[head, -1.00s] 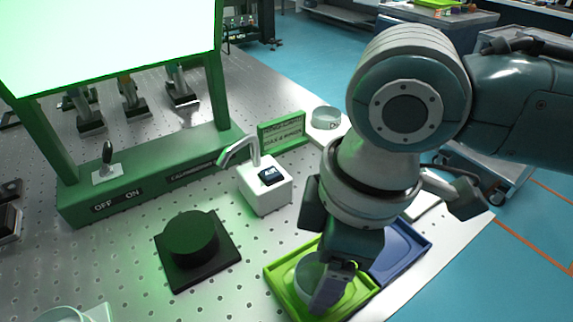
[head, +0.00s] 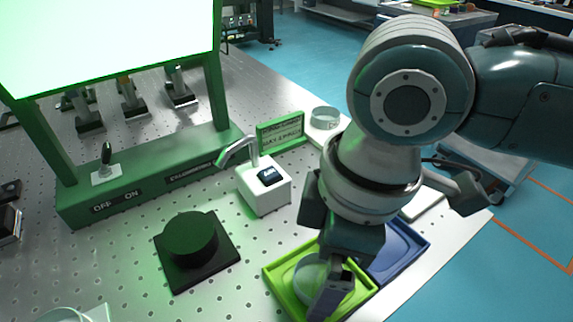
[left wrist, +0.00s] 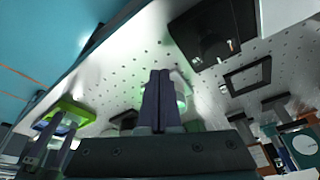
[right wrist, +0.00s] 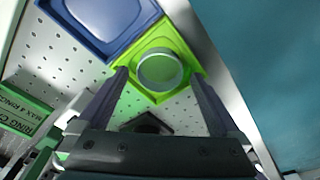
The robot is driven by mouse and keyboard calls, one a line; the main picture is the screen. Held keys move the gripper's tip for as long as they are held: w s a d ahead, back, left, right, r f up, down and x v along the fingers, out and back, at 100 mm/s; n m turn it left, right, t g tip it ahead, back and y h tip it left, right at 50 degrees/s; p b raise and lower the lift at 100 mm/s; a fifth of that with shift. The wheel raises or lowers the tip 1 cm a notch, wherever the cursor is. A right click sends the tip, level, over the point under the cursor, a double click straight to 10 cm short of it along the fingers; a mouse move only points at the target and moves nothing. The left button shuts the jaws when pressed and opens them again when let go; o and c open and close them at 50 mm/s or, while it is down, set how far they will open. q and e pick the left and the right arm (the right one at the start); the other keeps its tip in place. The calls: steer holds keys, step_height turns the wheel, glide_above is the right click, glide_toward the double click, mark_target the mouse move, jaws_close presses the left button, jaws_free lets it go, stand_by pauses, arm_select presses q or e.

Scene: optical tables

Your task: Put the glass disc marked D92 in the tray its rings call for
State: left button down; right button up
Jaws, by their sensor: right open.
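A clear glass disc (head: 311,280) lies in the lime-green tray (head: 277,284); no marking on it is readable. The disc also shows in the right wrist view (right wrist: 160,70), inside the green tray (right wrist: 158,35). My right gripper (right wrist: 158,78) is open, with its fingers apart on either side of the disc as seen from the wrist. In the head view my right gripper (head: 335,285) partly covers disc and tray. The blue tray (head: 420,245) beside it looks empty. My left gripper (left wrist: 158,74) is shut, its fingers together, over the table.
Another glass disc (head: 325,117) stands at the back by a green sign (head: 281,133). A third disc (head: 62,315) shows at the lower left edge. A black round block (head: 190,235), a white box with a spout (head: 265,190) and a green lit-screen stand (head: 150,180) occupy the table.

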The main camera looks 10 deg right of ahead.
step_height(320, 180, up, 11)
steer(key=d+p, duration=0.1)
steer(key=p, duration=0.2)
steer(key=s+a+f+m+t+y, duration=0.2)
steer(key=s+a+f+m+y, duration=0.1)
steer(key=s+a+m, duration=0.15)
steer(key=s+d+f+m+h, duration=0.1)
steer(key=s+d+m+h, duration=0.1)
steer(key=d, duration=0.4)
steer(key=s+d+f+m+t+h, duration=0.1)
steer(key=s+d+m+h, duration=0.1)
steer(key=s+d+m, duration=0.2)
steer(key=s+d, duration=0.1)
steer(key=d, duration=0.1)
steer(key=shift+s+d+f+b, duration=0.3)
steer(key=shift+f, duration=0.05)
steer(key=shift+m, duration=0.25)
stand_by(0.7)
